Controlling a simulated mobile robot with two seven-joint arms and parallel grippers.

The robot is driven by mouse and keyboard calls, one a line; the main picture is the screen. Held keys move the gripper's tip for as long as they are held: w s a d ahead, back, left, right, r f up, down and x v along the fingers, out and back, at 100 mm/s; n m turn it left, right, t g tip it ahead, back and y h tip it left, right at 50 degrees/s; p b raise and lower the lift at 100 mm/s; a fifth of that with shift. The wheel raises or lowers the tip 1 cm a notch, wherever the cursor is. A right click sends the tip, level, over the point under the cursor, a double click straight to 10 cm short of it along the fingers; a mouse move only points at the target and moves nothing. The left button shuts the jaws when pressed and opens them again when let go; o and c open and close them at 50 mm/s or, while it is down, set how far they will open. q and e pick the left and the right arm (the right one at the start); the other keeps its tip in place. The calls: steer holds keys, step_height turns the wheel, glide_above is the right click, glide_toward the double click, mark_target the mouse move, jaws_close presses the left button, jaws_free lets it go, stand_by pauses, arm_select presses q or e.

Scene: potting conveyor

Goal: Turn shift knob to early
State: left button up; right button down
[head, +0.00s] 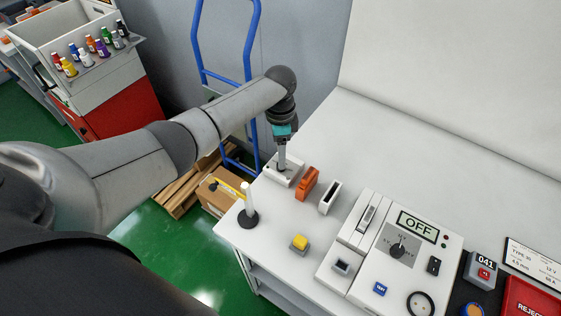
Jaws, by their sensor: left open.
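My left gripper (282,161) points straight down over a small white box (293,179) at the table's far left edge. Its fingertips are at the box's top, where a small dark part shows between them. The gripper hides most of this part, so I cannot tell whether it is the shift knob, whether the fingers touch it, or which way it points. A black rotary knob (398,249) on a grey plate shows on the white panel with the OFF display (417,227); its small lettering is hard to read. My right gripper is out of view.
On the white table (314,126) stand an orange block (307,183), a white slotted block (330,197), a white post on a black base (249,215) and a yellow button (299,242). A blue hand truck (251,60) stands behind the arm. The table's back area is clear.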

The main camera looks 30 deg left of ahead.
arm_select(q)
steer(key=shift+f+b, duration=0.3)
steer(key=shift+f, duration=1.6)
steer(key=shift+c, duration=0.3)
jaws_close()
